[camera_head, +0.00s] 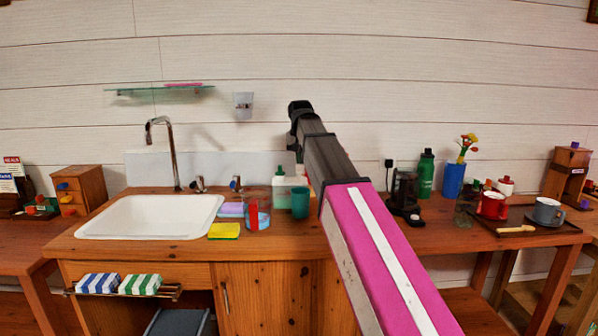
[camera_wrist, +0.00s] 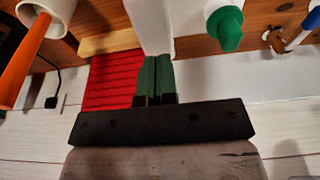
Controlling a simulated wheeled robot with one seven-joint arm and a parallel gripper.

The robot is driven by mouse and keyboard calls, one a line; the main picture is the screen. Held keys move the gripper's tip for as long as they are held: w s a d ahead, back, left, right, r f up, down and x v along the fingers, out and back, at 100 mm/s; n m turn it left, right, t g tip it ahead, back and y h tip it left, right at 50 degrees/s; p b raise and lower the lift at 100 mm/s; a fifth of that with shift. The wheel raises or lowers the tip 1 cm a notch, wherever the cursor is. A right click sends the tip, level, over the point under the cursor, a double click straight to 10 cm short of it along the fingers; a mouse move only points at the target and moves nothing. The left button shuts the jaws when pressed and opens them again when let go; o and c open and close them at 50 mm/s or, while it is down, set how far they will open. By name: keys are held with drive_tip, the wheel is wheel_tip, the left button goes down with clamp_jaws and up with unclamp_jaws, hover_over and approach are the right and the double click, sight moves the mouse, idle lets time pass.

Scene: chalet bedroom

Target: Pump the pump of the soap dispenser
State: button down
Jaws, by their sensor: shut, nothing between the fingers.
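The soap dispenser (camera_head: 281,190) stands upright at the back of the wooden counter, right of the sink, with a pale body and a green pump top. In the wrist view its green pump (camera_wrist: 226,28) shows at the upper right, with a white part around it. My gripper (camera_wrist: 153,62) has dark green fingers, pressed together and empty. It lies to the left of the pump in the wrist view, apart from it. In the head view my gripper hangs near the wall, slightly right of the dispenser and above it; its fingertips are hard to make out.
A teal cup (camera_head: 300,203) stands close right of the dispenser. A clear container with a red item (camera_head: 257,214), a yellow sponge (camera_head: 224,231) and the white sink (camera_head: 150,217) lie to its left. A red striped cloth (camera_wrist: 112,80) and a white cup (camera_wrist: 58,18) show in the wrist view.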

drive_tip(key=shift+f, duration=1.05)
drive_tip(key=shift+r, duration=1.7)
drive_tip(key=shift+r, duration=2.5)
